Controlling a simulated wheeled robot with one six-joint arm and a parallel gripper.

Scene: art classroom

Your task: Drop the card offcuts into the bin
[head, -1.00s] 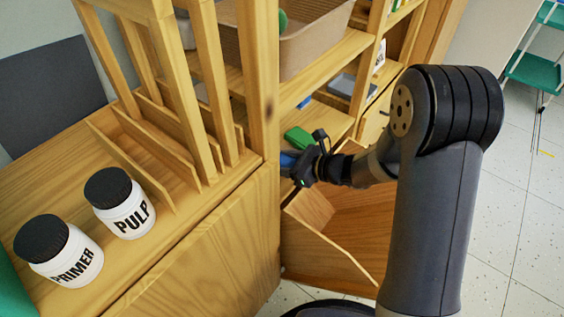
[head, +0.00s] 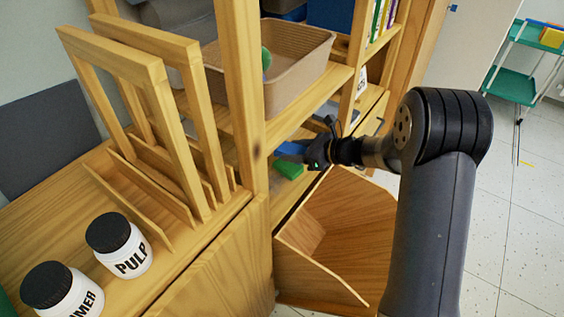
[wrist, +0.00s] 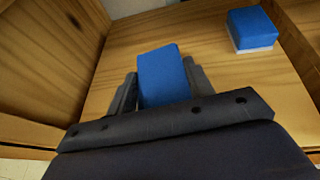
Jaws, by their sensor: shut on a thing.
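My gripper (head: 312,152) is at the shelf opening above the tilted-open wooden bin (head: 345,225). I cannot tell for certain whether this is card. A second blue block with a white lower side (wrist: 251,28) lies apart on the wooden surface in the wrist view. The bin's sloping inner panel shows, and no offcuts are visible in it.
A brown tray (head: 300,60) sits on the shelf above. Upright wooden dividers (head: 150,130) and the PULP jar (head: 118,245) stand on the cabinet at left. Floor is open at right.

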